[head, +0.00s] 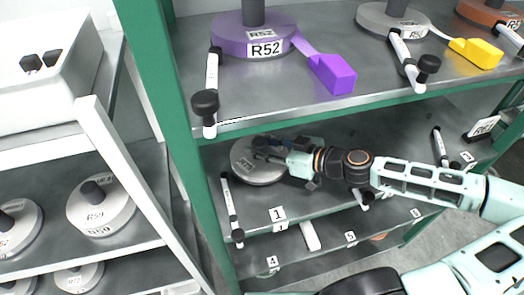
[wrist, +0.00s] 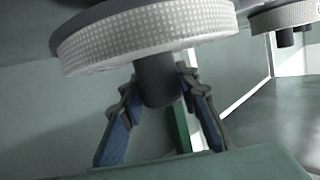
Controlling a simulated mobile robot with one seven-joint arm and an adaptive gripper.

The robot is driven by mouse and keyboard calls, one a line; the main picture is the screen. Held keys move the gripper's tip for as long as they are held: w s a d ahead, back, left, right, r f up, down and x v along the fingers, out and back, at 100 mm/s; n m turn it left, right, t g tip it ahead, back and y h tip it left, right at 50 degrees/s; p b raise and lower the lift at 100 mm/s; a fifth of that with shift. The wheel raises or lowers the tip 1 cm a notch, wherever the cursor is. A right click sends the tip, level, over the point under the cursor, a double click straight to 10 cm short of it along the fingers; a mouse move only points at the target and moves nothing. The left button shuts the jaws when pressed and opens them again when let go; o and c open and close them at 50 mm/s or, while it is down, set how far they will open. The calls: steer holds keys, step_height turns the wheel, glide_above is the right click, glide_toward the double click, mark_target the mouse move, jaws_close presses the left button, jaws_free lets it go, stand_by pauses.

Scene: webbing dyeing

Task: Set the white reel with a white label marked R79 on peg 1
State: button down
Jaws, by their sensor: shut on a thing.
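The pale white-grey reel (head: 262,176) is inside the bay above the tag marked 1 (head: 277,214), on the middle level of the green rack. A small tag on its top seems to read R79. My gripper (head: 268,148) is over the reel, shut on its dark hub. In the wrist view the picture is inverted: the reel's woven white side (wrist: 150,38) is at the top, and my gripper (wrist: 158,82) has one finger on each side of the hub. Peg 1 is hidden; I cannot tell whether the reel rests fully down.
A white arm with a black knob (head: 231,207) stands left of the reel. The upper shelf (head: 290,105), with a purple reel R52 (head: 252,38), overhangs my arm. A white rack at left holds reel R59 (head: 98,208). Another pale reel (wrist: 286,17) shows in the wrist view.

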mark_target(250, 142)
steer(key=shift+w+a, duration=0.25)
steer(key=shift+w, duration=0.6)
steer(key=shift+w+a, duration=0.25)
steer(key=shift+w, duration=0.55)
steer(key=shift+f+b, duration=1.15)
steer(key=shift+f, duration=0.2)
steer(key=c, duration=1.4)
jaws_free()
steer(key=v, duration=1.2)
